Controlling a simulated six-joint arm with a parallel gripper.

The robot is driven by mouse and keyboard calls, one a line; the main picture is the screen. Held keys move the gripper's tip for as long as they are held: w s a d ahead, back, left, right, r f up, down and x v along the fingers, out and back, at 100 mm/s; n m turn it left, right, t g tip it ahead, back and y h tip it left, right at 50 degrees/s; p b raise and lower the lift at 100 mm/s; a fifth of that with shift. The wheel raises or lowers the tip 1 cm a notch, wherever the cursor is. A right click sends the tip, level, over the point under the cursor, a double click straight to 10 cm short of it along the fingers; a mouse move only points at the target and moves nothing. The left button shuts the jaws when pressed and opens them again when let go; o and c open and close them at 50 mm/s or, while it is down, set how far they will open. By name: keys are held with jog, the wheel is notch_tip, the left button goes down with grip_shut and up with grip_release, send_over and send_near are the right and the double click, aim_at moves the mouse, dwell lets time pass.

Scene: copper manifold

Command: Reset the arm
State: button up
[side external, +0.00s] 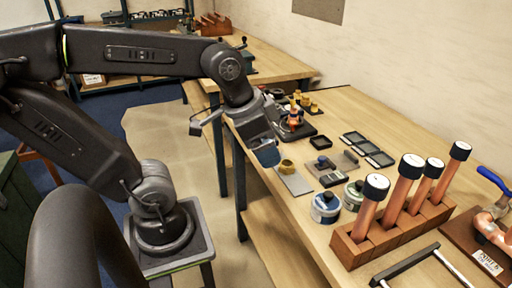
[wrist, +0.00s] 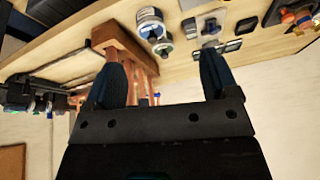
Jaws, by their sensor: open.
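My gripper (side external: 266,152) is above the left edge of the workbench (side external: 283,212) in the side view. In the wrist view its two dark fingers stand wide apart, and my gripper (wrist: 162,78) is open with nothing held between them. A wooden block (side external: 392,238) holds several copper pipes with black and white caps at the bench's front right. The block (wrist: 122,45) also shows in the wrist view, beyond the fingers, with the pipes partly hidden by the left finger.
Two round tins, one blue-labelled (side external: 326,206) and one green-labelled (side external: 354,194), stand left of the block. Small dark trays (side external: 367,149) lie further back. A copper assembly with a blue handle (side external: 492,226) sits at the right.

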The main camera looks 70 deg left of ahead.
jog(key=shift+s+d+f+n+t, duration=0.1)
jog(key=shift+s+d+n+t, duration=0.15)
jog(key=shift+s+n, duration=0.3)
jog(key=shift+s+d+f+n+t, duration=0.15)
jog(key=shift+s+d+n, duration=0.15)
jog(key=shift+s+n, duration=0.2)
